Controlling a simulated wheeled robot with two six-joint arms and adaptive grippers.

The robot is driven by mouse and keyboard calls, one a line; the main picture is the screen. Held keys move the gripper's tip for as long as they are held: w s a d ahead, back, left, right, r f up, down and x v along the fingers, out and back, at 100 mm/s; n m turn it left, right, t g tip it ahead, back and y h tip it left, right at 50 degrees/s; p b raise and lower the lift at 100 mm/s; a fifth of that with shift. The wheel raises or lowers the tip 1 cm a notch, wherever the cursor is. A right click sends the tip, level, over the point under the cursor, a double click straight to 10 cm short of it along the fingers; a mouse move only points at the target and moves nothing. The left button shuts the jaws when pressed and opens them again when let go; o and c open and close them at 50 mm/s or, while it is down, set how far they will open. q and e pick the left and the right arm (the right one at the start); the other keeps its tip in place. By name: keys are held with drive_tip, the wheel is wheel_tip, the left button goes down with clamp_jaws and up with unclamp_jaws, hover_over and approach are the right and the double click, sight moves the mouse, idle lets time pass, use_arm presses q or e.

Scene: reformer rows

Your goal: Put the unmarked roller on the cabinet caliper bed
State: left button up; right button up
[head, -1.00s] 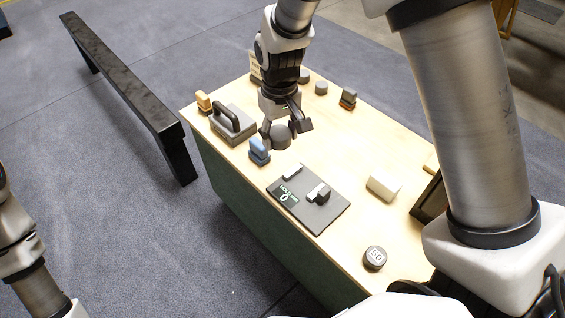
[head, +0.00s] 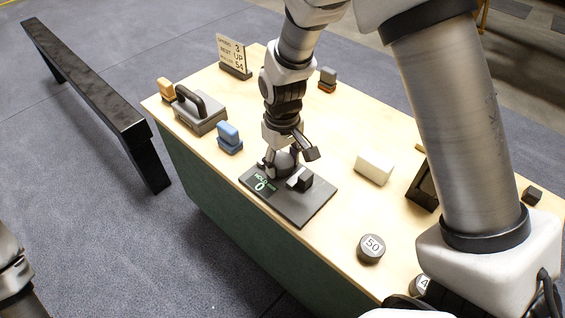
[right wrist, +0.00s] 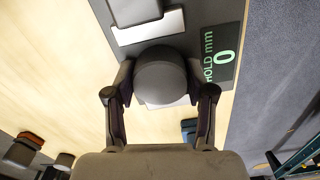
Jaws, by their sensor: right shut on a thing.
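My right gripper (head: 285,163) is shut on a dark grey roller (head: 283,158), over the caliper bed (head: 306,213). The bed is a dark flat plate near the table's front edge with a green readout showing 0. In the right wrist view, the gripper (right wrist: 160,95) has a finger on each side of the roller (right wrist: 160,76), whose visible face is plain. The roller lies between the bed's white-faced jaw (right wrist: 150,27) and another pale piece mostly hidden under it. I cannot tell whether it touches the plate. My left gripper is out of view.
A disc marked 50 (head: 371,249) and a white block (head: 374,167) stand right of the bed. A blue block (head: 229,138), a grey handled box (head: 201,115) and a sign (head: 232,55) stand left and behind. A black bench (head: 95,90) stands left of the table.

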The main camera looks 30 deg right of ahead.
sight(283, 160)
drive_tip(key=shift+r, duration=0.1)
drive_tip(key=o, duration=1.1)
drive_tip(key=shift+o, duration=0.2)
wheel_tip(283, 160, up, 12)
drive_tip(key=p, duration=0.3)
